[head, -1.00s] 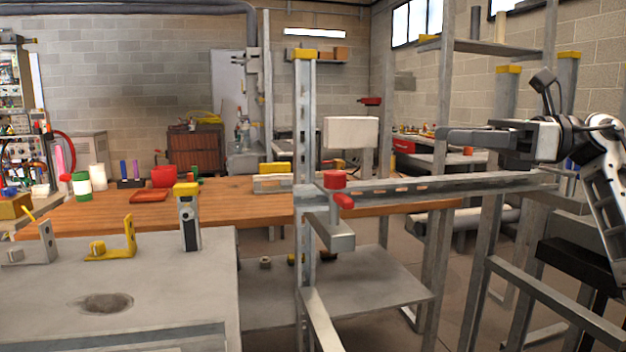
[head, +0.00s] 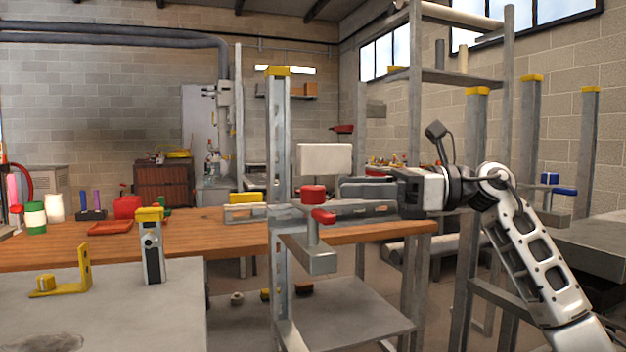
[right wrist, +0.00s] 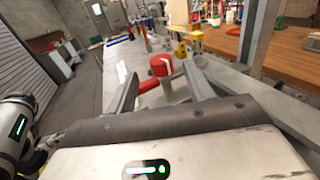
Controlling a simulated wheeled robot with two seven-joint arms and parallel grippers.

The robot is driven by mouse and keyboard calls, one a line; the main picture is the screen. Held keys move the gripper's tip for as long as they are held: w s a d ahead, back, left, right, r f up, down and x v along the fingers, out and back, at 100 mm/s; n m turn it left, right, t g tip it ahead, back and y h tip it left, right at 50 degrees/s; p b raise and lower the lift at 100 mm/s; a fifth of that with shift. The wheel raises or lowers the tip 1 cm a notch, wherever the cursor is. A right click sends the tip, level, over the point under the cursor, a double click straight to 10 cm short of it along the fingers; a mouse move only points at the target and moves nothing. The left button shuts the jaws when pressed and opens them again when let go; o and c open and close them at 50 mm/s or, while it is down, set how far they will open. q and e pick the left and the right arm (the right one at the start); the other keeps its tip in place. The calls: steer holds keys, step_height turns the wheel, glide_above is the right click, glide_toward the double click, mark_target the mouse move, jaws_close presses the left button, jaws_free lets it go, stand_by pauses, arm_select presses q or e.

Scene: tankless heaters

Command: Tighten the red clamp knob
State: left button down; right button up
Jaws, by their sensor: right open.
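The red clamp knob (head: 313,195) sits on a grey clamp (head: 310,255) mounted by a metal post, with a small red side handle (head: 323,216) just below it. In the right wrist view the knob (right wrist: 160,66) shows ahead, between and beyond the two spread fingers (right wrist: 160,82). The right gripper is open and empty. My left gripper is not in view.
A metal post with a yellow cap (head: 277,72) rises left of the knob. A wooden bench (head: 200,228) lies behind. A grey table (head: 130,315) with a yellow bracket (head: 62,280) is at left. A blue-handled clamp (head: 562,190) stands at right.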

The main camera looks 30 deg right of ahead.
mark_target(313, 187)
steer(key=p+x, duration=0.1)
steer(key=x, duration=0.4)
steer(key=shift+w+a, duration=0.25)
steer(key=shift+a, duration=0.1)
steer(key=shift+w+a, duration=0.25)
steer(key=shift+a, duration=0.15)
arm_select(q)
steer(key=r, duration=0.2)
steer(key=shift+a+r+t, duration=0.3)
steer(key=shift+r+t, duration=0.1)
